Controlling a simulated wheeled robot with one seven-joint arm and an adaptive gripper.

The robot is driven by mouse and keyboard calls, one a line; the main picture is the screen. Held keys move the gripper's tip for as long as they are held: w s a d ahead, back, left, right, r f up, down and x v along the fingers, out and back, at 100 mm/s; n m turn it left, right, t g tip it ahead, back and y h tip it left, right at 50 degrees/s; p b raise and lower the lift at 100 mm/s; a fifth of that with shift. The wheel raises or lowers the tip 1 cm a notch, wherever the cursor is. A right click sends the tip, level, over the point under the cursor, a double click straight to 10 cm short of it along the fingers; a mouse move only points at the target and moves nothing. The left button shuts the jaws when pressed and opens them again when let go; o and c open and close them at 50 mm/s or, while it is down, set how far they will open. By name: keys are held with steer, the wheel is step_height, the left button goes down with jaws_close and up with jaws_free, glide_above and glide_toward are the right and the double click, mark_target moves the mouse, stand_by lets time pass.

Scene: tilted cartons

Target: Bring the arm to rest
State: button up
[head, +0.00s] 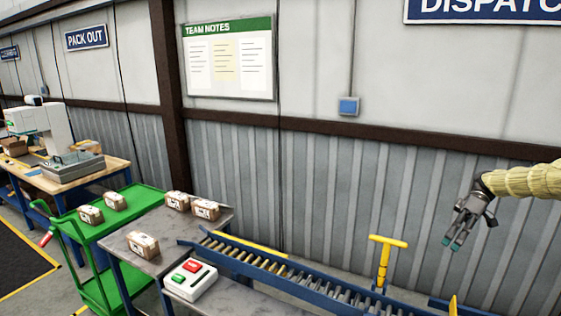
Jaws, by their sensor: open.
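My gripper (457,237) hangs in the air at the right side of the head view, with its teal-tipped fingers pointing down and to the left. It is open and I see nothing between the fingers. My arm, in a pale yellow sleeve, enters from the right edge. The gripper appears in front of the ribbed grey wall, to the right of the yellow T-shaped post (383,262) and apart from it.
A roller conveyor (262,266) runs along the bottom. A green cart (127,207) with cartons (90,214) and a workbench (85,178) stand farther left.

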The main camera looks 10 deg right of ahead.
steer(key=w+a+f+m+h, duration=0.1)
steer(key=w+a+f+h, duration=0.1)
steer(key=a+f, duration=0.8)
steer(key=w+a+f+m+h, duration=0.1)
steer(key=w+a+f+m, duration=0.1)
steer(key=a+f, duration=0.85)
steer(key=s+a+f+m+t+h, duration=0.1)
steer(key=s+a+f+h, duration=0.1)
steer(key=s+a+f, duration=0.35)
steer(key=s+a+f+m+h, duration=0.1)
steer(key=s+a+f, duration=0.2)
steer(key=a+f, duration=0.5)
steer(key=s+a+f+m+t+h, duration=0.1)
steer(key=s+a+f, duration=0.3)
steer(key=s, duration=0.3)
steer(key=s+a+f+m+h, duration=0.1)
steer(key=s+a+f, duration=0.2)
steer(key=s+f, duration=0.3)
steer(key=s+a+r+m+t+h+b, duration=0.1)
steer(key=s+a, duration=0.1)
steer(key=s, duration=0.8)
steer(key=s+a+r+t+h, duration=0.1)
steer(key=s+a+r, duration=0.1)
steer(key=s, duration=0.7)
step_height(320, 180, down, 13)
steer(key=b, duration=1.2)
steer(key=shift+d+r, duration=0.2)
steer(key=shift+s, duration=0.1)
steer(key=shift+c, duration=0.8)
